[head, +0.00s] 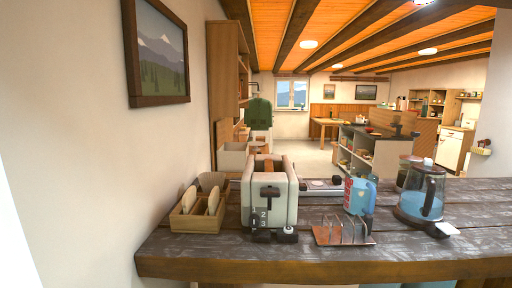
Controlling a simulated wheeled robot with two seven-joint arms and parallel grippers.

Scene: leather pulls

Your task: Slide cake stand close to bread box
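I cannot make out a cake stand in the head view. No closed bread box shows clearly either. An open wooden box (196,222) holding upright slices that look like bread stands at the left end of the dark plank counter (310,267), close to the wall. I cannot tell whether this is the bread box. Neither of my grippers is in view.
A cream toaster (282,187) stands right of the wooden box. A toast rack (343,232), a blue mug or jug (357,196) and a glass kettle (420,194) stand further right. The counter's front strip is mostly bare. Shelves and a kitchen island (368,143) are beyond.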

